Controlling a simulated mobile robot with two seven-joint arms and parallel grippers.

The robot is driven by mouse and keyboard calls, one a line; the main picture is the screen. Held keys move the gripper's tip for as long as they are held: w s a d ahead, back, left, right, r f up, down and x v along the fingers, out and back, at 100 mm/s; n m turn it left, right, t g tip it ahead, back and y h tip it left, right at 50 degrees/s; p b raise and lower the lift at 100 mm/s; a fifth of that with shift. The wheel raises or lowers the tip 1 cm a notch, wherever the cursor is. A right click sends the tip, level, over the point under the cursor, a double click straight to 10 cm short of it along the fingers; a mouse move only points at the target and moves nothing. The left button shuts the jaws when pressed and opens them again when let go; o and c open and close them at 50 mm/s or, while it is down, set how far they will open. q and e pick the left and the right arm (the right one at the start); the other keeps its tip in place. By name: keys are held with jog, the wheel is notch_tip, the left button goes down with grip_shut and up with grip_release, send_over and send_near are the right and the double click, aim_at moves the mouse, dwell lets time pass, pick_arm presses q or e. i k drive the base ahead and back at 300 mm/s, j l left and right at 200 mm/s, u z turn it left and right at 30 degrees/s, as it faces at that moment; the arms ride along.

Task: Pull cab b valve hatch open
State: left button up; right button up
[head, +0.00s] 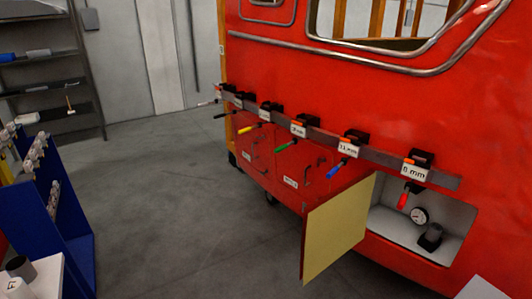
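A hatch door (338,228) on the red train side stands swung outward, its pale yellow inner face showing. It joins the left edge of a white-lined compartment (385,222). Inside are a round gauge (419,216) and a dark valve-like fitting (430,238). Left of it, two red hatches with handles (325,165) and (270,150) look shut. Their small white labels are too small to read, so I cannot tell which hatch is cab b's. Neither of my grippers shows.
A rail (375,155) above the hatches holds several colour-handled tools with size labels. A blue rack (62,215) stands at left, with dark shelves (45,55) behind it. The grey floor (185,210) between is clear.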

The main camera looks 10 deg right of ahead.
aim_at(297, 170)
jog(key=i+u, duration=0.3)
jog(key=i, duration=0.4)
jog(key=i+u, duration=0.25)
jog(key=i, duration=0.45)
jog(key=i+z, duration=0.5)
jog(key=i+j+z, duration=0.2)
jog(key=i+z, duration=0.25)
jog(key=i+j+z, duration=0.35)
jog(key=z, duration=0.15)
jog(key=i+j+z, duration=0.45)
jog(key=j, duration=0.15)
